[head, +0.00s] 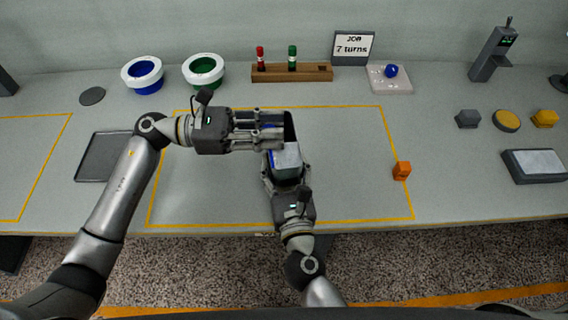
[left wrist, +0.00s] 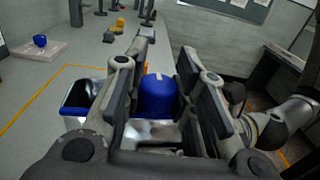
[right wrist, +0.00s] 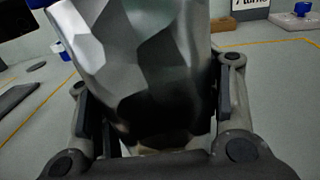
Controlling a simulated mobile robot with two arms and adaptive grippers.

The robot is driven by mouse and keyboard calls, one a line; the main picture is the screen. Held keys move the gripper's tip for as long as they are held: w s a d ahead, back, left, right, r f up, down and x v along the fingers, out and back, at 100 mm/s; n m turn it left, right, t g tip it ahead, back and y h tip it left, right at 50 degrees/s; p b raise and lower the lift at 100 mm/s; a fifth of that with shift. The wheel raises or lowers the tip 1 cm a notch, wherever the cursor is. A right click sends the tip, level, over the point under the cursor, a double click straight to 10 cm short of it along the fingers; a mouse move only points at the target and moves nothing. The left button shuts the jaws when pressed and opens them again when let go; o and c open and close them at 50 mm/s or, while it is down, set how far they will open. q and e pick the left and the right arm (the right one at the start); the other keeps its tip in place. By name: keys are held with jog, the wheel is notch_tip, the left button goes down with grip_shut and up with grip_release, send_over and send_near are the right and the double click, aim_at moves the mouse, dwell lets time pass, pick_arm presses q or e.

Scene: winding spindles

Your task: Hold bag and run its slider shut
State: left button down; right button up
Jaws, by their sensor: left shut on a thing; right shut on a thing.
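The silver bag (head: 287,156) stands upright in the middle of the yellow-outlined work area, and its dark mouth shows open at the top. My right gripper (head: 285,173) is shut on the bag's body from the front. The bag's faceted silver side fills the right wrist view (right wrist: 140,65). My left gripper (head: 272,131) reaches in from the left at the bag's top edge. In the left wrist view its fingers are shut on the blue slider (left wrist: 158,97). A blue-edged, dark open part of the mouth (left wrist: 82,97) shows beside the fingers.
An orange cube (head: 402,171) sits right of the bag. A dark tray (head: 88,168) lies at left. Blue (head: 142,75) and green (head: 203,71) white-rimmed bowls and a wooden spindle rack (head: 270,74) stand at the back. The mat between bag and cube is clear.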

pick_arm(q)
jog(key=shift+w+a+f, duration=0.1)
jog(key=shift+w+a, duration=0.15)
jog(key=shift+w, duration=1.4)
jog(key=shift+w+a, duration=0.2)
jog(key=shift+w, duration=1.4)
pick_arm(e)
jog(key=shift+f, duration=0.1)
pick_arm(q)
jog(key=c, duration=1.1)
grip_release()
jog(key=a, duration=1.2)
jog(key=shift+w, duration=0.1)
pick_arm(e)
jog(key=o, duration=1.3)
jog(key=s, duration=0.4)
jog(key=s+d, duration=0.1)
jog(key=s, duration=0.7)
jog(key=shift+d, duration=0.3)
